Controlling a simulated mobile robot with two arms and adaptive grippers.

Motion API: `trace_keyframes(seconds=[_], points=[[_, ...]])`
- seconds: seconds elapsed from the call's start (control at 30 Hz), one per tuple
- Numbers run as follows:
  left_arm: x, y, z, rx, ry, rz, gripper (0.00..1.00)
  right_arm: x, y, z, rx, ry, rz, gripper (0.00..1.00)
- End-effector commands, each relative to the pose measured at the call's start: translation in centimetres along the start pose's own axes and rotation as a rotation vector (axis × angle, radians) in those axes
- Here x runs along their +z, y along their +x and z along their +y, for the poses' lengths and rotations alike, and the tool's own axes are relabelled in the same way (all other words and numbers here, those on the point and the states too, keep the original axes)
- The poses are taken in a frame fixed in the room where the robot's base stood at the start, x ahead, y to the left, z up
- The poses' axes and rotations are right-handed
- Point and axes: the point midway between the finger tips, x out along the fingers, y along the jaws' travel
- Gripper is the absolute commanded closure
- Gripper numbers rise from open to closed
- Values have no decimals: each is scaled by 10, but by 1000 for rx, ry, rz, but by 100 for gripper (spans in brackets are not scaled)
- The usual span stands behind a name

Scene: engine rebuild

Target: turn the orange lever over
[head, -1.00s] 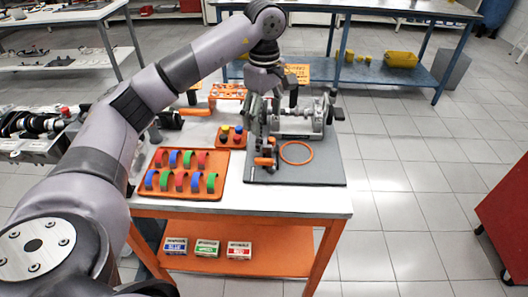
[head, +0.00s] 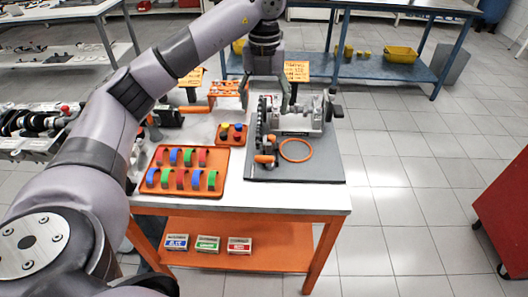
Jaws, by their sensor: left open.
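The orange lever (head: 264,159) is small and sits at the near left foot of the grey crank fixture (head: 300,120), on the dark grey mat (head: 320,173). My left gripper (head: 268,98) is open above the back left part of the fixture, with its fingers spread and nothing seen between them. It is above and behind the lever, apart from it. An orange ring (head: 296,150) lies on the mat to the right of the lever. My right gripper is not in view.
An orange tray (head: 186,187) of red, green and blue curved pieces is at the left. A smaller orange tray (head: 232,141) stands behind it. An orange-handled tool (head: 195,110) lies further back. The mat's front right is clear.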

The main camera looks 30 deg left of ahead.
Motion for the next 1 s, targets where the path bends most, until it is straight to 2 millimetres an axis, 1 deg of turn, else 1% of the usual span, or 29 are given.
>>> trace_keyframes(seconds=[0.13, 0.27, 0.33, 0.47, 0.8, 1.0], points=[[0, 6, 0, 1, -34, 2, 33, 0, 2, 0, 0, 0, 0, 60], [-1, 24, 0, 1, -32, 4, 33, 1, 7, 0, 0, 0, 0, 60], [-1, 36, 0, 1, -31, 5, 33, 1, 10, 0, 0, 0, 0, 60], [-1, 64, 1, 3, -32, 5, 33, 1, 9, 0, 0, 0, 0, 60], [-1, 134, 1, 3, -31, 4, 33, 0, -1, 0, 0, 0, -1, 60], [-1, 163, 0, 2, -32, 3, 33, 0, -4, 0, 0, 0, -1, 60]])
